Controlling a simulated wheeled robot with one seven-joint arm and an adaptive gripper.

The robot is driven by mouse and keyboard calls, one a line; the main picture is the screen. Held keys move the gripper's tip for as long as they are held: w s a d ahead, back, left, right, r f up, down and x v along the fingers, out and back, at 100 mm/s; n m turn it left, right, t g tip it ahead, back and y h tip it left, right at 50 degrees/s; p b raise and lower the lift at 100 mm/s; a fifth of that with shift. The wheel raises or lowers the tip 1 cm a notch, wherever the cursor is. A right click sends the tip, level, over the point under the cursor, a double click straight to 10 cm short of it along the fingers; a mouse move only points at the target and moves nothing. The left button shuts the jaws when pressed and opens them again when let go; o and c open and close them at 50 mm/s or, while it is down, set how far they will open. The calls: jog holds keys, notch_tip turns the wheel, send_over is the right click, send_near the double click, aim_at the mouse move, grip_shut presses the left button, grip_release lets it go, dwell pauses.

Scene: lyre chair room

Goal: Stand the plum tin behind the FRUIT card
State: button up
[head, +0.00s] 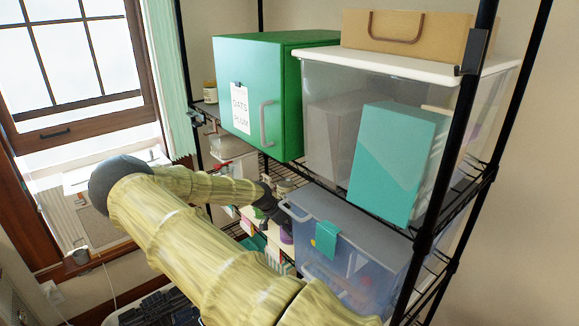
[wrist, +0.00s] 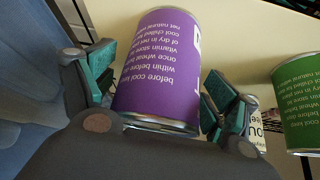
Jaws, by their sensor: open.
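A purple tin (wrist: 158,65) with small print lies between the two open fingers of my gripper (wrist: 160,90) in the wrist view; it looks like the plum tin, though no name on it is readable. The fingers are on either side of it, and I cannot tell whether they touch it. In the head view a bit of purple tin (head: 287,235) shows below my gripper (head: 276,208) on the lower shelf. No card reading FRUIT is legible in either view.
A green tin (wrist: 298,105) stands close right of the gripper. A lidded blue-grey clear bin (head: 345,250) sits right of it on the shelf. Above are a green cabinet (head: 285,95) with a note reading OATS and PLUM, and a clear white-lidded box (head: 320,75). A black shelf post (head: 455,130) stands at the right.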

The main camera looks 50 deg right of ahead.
jog(key=shift+r, duration=0.15)
jog(key=shift+w+a+r+b, duration=0.15)
jog(key=shift+a+r+b, duration=0.05)
jog(key=shift+r+b, duration=0.1)
jog(key=b+v, duration=0.5)
jog(key=v, duration=0.6)
jog(key=shift+r, duration=0.1)
dwell(1.0)
